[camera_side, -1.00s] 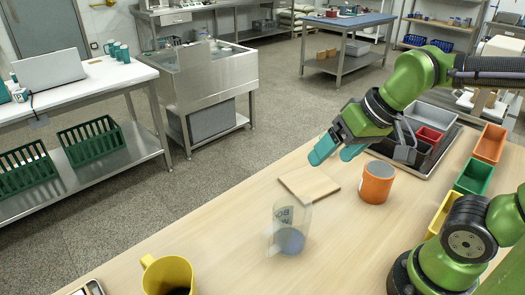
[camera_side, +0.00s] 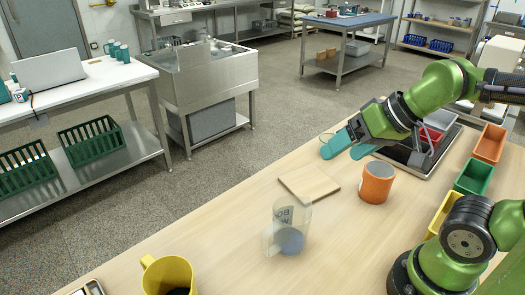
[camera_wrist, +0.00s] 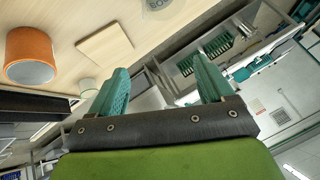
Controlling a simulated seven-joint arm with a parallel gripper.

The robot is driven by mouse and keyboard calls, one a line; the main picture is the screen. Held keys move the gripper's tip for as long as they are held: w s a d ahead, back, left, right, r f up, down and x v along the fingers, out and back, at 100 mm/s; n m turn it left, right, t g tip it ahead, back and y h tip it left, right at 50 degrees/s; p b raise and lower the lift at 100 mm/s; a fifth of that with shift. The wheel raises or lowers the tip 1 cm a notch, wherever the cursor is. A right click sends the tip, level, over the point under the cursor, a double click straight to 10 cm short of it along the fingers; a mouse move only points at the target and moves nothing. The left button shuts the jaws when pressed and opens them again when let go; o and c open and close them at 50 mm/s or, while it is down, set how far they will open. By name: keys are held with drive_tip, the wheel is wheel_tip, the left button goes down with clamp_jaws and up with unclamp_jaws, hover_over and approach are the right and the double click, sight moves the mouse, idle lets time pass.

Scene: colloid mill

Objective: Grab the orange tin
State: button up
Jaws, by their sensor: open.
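The orange tin (camera_side: 376,184) stands upright on the wooden table, right of a square wooden board. It also shows in the wrist view (camera_wrist: 30,58) at the upper left, outside the jaws. My gripper (camera_side: 340,152) is above the table, up and to the left of the tin in the side view. Its teal fingers are apart with nothing between them, as the wrist view (camera_wrist: 160,88) also shows.
The wooden board (camera_side: 309,183) lies flat beside the tin. A clear jug (camera_side: 290,225) and a yellow mug (camera_side: 168,275) stand nearer the front. A tray (camera_side: 440,150) with bins and several coloured boxes, including a green one (camera_side: 474,177), lie to the right.

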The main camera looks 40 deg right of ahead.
drive_tip(key=o, duration=0.4)
drive_tip(key=shift+c, duration=0.2)
drive_tip(key=g+h, duration=0.2)
drive_tip(key=g, duration=0.2)
hover_over(377, 177)
drive_tip(key=w, duration=0.1)
wheel_tip(377, 177, down, 4)
drive_tip(key=s+d+n+g, duration=0.1)
drive_tip(key=d+n+g, duration=0.1)
drive_tip(key=d+n, duration=0.15)
drive_tip(key=f+n, duration=0.1)
drive_tip(key=f, duration=1)
drive_tip(key=w+f+n, duration=0.1)
drive_tip(key=f, duration=0.4)
drive_tip(key=shift+w+d+f+n, duration=0.1)
drive_tip(key=shift+d+f+n, duration=0.05)
drive_tip(key=shift+f+n, duration=0.25)
